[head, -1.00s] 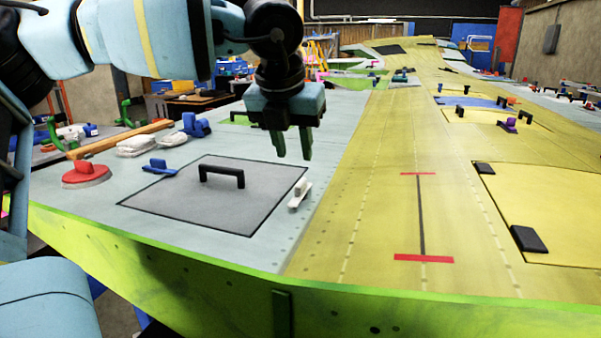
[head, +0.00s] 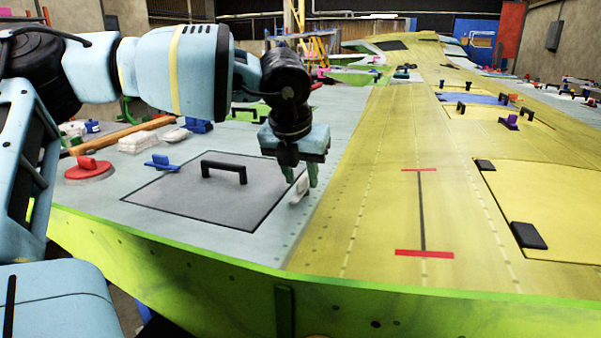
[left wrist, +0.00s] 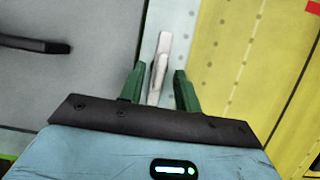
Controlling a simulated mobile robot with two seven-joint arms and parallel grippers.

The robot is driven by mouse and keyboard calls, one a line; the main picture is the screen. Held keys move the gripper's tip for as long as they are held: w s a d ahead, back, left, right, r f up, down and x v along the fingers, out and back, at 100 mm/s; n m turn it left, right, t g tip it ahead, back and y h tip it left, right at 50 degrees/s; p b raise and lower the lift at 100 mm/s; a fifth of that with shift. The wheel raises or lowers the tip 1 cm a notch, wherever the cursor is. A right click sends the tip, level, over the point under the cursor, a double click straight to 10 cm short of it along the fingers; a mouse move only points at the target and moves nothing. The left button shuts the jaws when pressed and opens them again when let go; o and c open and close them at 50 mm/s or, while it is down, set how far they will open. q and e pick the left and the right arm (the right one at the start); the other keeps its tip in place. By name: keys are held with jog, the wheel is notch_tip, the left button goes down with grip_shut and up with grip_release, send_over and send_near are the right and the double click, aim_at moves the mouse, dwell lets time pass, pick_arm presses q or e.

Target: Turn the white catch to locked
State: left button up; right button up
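The white catch (head: 299,190) sits on the pale wing skin at the right edge of the grey hatch panel (head: 190,205). In the left wrist view the catch (left wrist: 159,68) is a narrow white bar, its near end between the two green fingers. My left gripper (head: 300,178) is open and pointing down at the catch, and its fingers hide part of it in the head view. A gap shows on each side between the fingers (left wrist: 155,85) and the bar. Whether the fingertips are down at its height is hard to tell. My right gripper is not in view.
A black handle (head: 223,170) stands up from the grey panel, left of the catch. A blue catch (head: 162,162) and a red round knob (head: 90,170) lie farther left. The yellow skin (head: 380,200) right of the catch is clear nearby.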

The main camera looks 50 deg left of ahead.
pick_arm(q)
grip_shut()
jog(key=shift+m, duration=0.3)
jog(key=m, duration=0.1)
jog(key=m+h, duration=0.1)
jog(key=m+b, duration=0.1)
jog(key=shift+a+t, duration=0.25)
jog(key=shift+t, duration=0.15)
jog(key=m, duration=0.1)
jog(key=m+h, duration=0.1)
jog(key=m, duration=0.1)
jog(key=m+h, duration=0.1)
jog(key=m, duration=0.1)
jog(key=shift+a+r, duration=0.1)
jog(key=shift+a, duration=0.15)
jog(key=m, duration=0.1)
jog(key=m+h, duration=0.1)
jog(key=m, duration=0.1)
jog(key=m+h, duration=0.1)
jog(key=shift+w+a+g+p, duration=0.1)
jog(key=shift+a+g+p, duration=0.15)
jog(key=shift+g+p, duration=0.15)
jog(key=m, duration=0.2)
jog(key=m+g+h, duration=0.1)
jog(key=m, duration=0.2)
jog(key=shift+w+a, duration=0.15)
jog(key=shift+w, duration=0.05)
jog(key=shift+m+g, duration=0.3)
